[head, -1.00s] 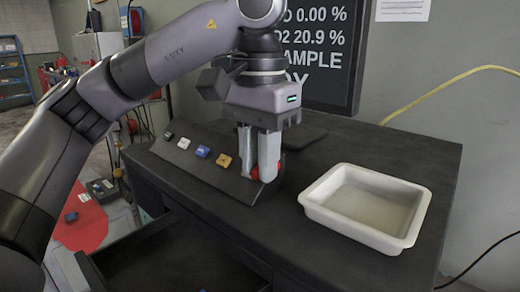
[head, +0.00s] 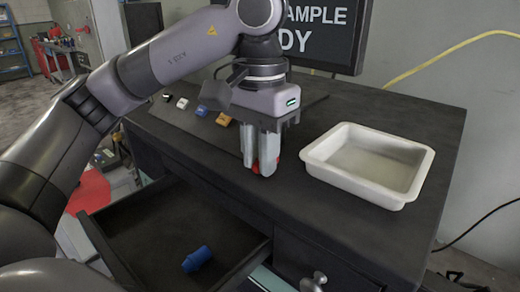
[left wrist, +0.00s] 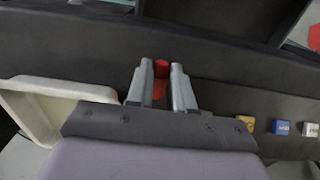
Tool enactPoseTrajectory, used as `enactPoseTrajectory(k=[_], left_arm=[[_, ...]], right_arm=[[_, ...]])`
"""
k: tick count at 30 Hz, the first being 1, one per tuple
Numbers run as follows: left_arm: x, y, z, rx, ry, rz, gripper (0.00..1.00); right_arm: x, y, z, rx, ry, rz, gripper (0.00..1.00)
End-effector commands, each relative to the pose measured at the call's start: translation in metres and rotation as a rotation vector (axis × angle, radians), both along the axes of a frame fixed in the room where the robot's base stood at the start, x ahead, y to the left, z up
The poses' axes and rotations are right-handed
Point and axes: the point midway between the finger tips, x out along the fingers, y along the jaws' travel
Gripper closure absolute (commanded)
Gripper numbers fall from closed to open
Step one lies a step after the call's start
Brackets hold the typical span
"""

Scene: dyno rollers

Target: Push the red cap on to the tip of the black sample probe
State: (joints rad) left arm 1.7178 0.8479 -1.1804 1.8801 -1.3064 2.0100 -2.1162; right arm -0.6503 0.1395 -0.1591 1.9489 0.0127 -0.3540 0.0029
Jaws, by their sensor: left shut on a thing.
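My left gripper (head: 262,170) is over the black bench top, pointing down, near the front edge and left of the white tray. It is shut on the red cap (left wrist: 161,68), which shows between the two fingers in the left wrist view. In the head view only small red parts (head: 256,168) of the cap show beside the fingers. I cannot tell how far the cap is above the bench. I cannot make out the black sample probe in either view. My right gripper is not in view.
A white tray (head: 314,178) stands on the bench to the right. Blue (head: 201,110) and orange (head: 223,119) blocks are among several on a sloped dark panel behind the arm. An open drawer (head: 150,226) below the bench holds a blue object (head: 197,258).

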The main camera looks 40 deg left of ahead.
Motion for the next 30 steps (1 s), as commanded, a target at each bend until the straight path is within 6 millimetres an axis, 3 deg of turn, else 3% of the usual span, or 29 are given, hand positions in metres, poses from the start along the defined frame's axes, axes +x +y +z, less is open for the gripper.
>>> enactPoseTrajectory(k=[3,4,6,7,17,30], left_arm=[[0.000,0.000,0.000,0.000,0.000,0.000,1.00],[0.000,0.000,0.000,0.000,0.000,0.000,0.75],[0.000,0.000,0.000,0.000,0.000,0.000,0.53],[0.000,0.000,0.000,0.000,0.000,0.000,0.49],[0.000,0.000,0.002,0.000,0.000,0.000,0.49],[0.000,0.000,0.055,0.000,-0.003,0.000,0.49]], right_arm=[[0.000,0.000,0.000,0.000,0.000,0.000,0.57],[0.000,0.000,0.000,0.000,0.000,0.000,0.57],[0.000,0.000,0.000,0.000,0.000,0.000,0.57],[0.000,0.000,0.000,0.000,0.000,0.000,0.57],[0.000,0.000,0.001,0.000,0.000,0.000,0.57],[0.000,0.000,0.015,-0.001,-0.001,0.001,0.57]])
